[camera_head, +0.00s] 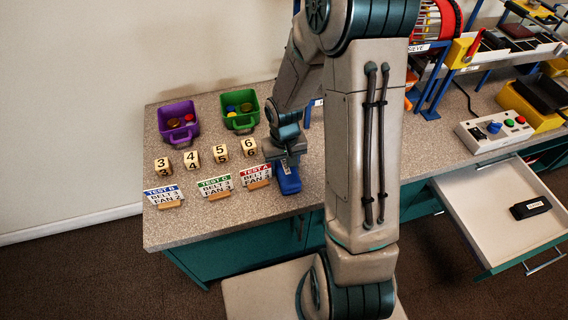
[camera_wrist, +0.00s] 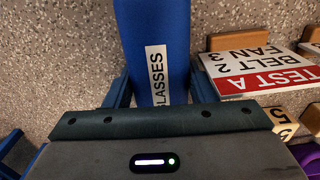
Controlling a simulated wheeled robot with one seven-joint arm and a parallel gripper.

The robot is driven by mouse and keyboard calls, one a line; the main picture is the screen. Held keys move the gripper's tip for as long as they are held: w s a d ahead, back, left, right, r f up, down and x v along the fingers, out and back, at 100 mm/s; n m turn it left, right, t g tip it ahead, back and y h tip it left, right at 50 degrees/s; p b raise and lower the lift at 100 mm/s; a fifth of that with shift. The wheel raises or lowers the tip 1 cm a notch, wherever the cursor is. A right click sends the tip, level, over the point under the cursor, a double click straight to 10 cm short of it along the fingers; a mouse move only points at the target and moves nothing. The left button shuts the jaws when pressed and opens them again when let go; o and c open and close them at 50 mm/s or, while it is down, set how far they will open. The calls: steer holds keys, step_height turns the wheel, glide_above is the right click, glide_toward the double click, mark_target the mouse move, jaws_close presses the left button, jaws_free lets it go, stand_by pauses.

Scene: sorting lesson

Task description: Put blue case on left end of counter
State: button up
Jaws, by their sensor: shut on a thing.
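The blue case (camera_head: 288,180) is at my gripper (camera_head: 285,166), over the left part of the counter (camera_head: 165,230), close to its front edge and to the right of the TEST A card. My gripper is shut on it. I cannot tell whether the case touches the counter top.
Several cards, with the TEST A card (camera_head: 256,176) nearest, and several numbered blocks (camera_head: 220,153) stand left of the case. A purple bin (camera_head: 178,122) and a green bin (camera_head: 240,110) stand behind. An open drawer (camera_head: 480,215) holding a black case (camera_head: 530,207) juts out at right.

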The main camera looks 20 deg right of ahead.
mark_target(284, 162)
steer(key=o, duration=1)
step_height(284, 162, up, 11)
steer(key=p, duration=0.2)
steer(key=s+r+t, duration=0.2)
steer(key=s+r, duration=1)
steer(key=s, duration=0.1)
steer(key=shift+s+a, duration=0.15)
steer(key=shift+s, duration=0.25)
steer(key=shift+r, duration=0.1)
